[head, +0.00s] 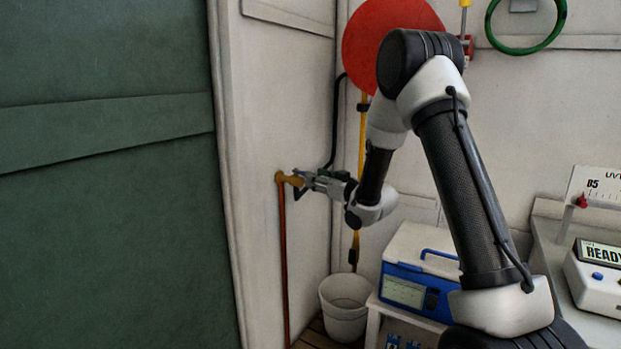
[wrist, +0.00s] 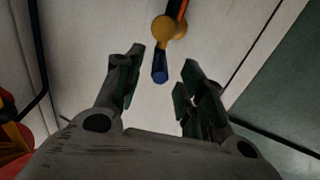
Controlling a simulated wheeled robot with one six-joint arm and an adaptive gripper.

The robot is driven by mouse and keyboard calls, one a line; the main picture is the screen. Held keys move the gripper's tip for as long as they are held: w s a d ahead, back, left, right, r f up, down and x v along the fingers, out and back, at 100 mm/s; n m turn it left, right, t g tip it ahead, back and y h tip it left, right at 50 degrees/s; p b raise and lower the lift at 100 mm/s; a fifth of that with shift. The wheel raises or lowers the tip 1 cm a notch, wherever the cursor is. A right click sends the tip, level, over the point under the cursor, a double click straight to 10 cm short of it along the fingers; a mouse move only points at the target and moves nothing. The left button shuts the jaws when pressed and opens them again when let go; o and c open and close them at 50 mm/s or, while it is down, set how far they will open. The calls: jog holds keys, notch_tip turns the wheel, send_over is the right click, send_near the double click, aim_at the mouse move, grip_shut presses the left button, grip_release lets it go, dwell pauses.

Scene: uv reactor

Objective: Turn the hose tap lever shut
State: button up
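The brass hose tap (head: 289,179) sits on the white wall at the top of a reddish pipe (head: 284,260). In the wrist view the tap body (wrist: 168,28) is at the top middle, and its lever with a blue end (wrist: 160,72) points toward my gripper. My gripper (head: 308,181) is close to the tap, with part of the lever hidden in the head view. In the wrist view my gripper (wrist: 162,72) is open. The blue lever end shows between the two fingertips, with a visible gap on each side; I cannot tell its exact depth.
A green panel (head: 100,200) stands left of the tap's wall. A white bucket (head: 344,318) is on the floor below right. A blue and white box (head: 420,268) sits on a low stand. A red disc (head: 375,35) is on the wall behind my arm.

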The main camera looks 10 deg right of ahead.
jog(key=shift+x, duration=1.8)
jog(key=shift+c, duration=0.4)
grip_shut()
